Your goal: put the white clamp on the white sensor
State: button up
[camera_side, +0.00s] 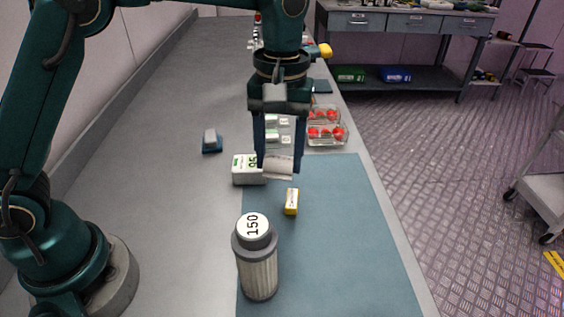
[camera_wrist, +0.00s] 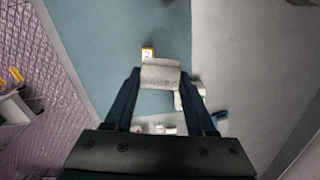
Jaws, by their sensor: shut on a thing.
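My gripper (camera_side: 280,168) is shut on a whitish block, which I take to be the white clamp (camera_side: 278,161). In the wrist view the clamp (camera_wrist: 160,75) sits between the two dark fingertips, with faint marks along its near edge. A white box with green figures (camera_side: 241,171), perhaps the white sensor, stands just left of the clamp in the side view, at the mat's edge. The box also shows in the wrist view (camera_wrist: 201,92), partly hidden by the right finger. The clamp looks held above the surface; the exact gap is unclear.
A small yellow block (camera_side: 291,203) lies on the blue mat (camera_side: 345,240). A grey cylinder marked 150 (camera_side: 260,275) stands in front. Clear boxes of red berries (camera_side: 326,132) are behind, beside small white items (camera_side: 272,136). A blue-grey item (camera_side: 211,146) lies left.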

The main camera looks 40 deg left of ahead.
jog(key=s+a+r+n, duration=0.1)
jog(key=a+r, duration=0.1)
jog(key=a, duration=0.9)
jog(key=s+a+r+n, duration=0.1)
jog(key=a+r, duration=0.1)
jog(key=a, duration=0.8)
send_over(249, 162)
jog(key=shift+n, duration=0.3)
notch_tip(249, 162, down, 7)
jog(key=shift+r, duration=0.1)
jog(key=shift+f, duration=2.05)
jog(key=shift+f, duration=0.15)
jog(key=o, duration=1.3)
